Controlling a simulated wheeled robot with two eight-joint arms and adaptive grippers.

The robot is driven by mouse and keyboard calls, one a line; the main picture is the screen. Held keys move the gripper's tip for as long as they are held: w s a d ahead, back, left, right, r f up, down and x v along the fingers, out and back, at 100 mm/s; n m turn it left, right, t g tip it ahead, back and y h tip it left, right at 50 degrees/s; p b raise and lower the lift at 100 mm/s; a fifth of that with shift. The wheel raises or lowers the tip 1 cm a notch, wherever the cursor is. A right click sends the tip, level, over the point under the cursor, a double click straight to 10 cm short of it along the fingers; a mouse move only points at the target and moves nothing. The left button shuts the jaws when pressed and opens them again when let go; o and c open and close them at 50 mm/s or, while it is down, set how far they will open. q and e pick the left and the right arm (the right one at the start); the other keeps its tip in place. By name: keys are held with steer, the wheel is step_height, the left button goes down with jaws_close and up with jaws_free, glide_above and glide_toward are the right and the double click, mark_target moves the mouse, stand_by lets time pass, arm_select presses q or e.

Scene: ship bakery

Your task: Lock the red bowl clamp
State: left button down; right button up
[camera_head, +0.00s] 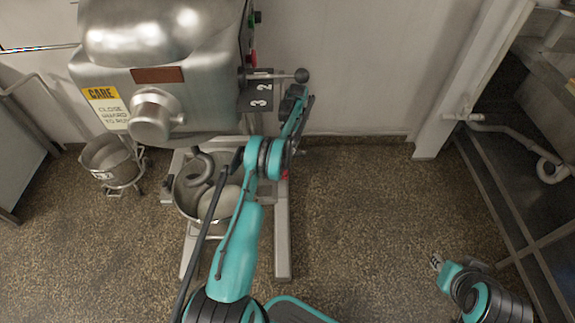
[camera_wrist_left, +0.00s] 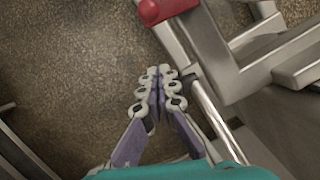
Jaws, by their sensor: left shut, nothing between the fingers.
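A red part (camera_wrist_left: 165,10), which looks like the bowl clamp, shows at the top edge of the left wrist view on a metal bar; part of it is cut off. In the head view a small red spot (camera_head: 285,175) shows beside my left arm, by the mixer frame. My left gripper (camera_wrist_left: 160,72) is shut and empty, its fingertips beside the metal bar and apart from the red part. In the head view its fingers cannot be made out. The steel bowl (camera_head: 184,207) sits low in the mixer, partly hidden by my arm. My right gripper (camera_head: 436,262) is far off at lower right.
The big steel mixer (camera_head: 150,35) stands against the wall, with a lever ending in a dark knob (camera_head: 302,75). A second bowl (camera_head: 108,160) on a wheeled stand is at left. Shelving and pipes (camera_head: 500,130) stand at right. The floor between is clear.

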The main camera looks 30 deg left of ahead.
arm_select(q)
steer(key=shift+s+d+f+b, duration=0.15)
steer(key=shift+s+f+b, duration=0.35)
steer(key=shift+s, duration=0.3)
steer(key=shift+s+d+f+b, duration=0.15)
steer(key=shift+s+f+b, duration=0.2)
steer(key=shift+s+f, duration=0.4)
steer(key=shift+s+d+f+b, duration=0.15)
steer(key=shift+s+f+b, duration=0.3)
steer(key=shift+s, duration=0.45)
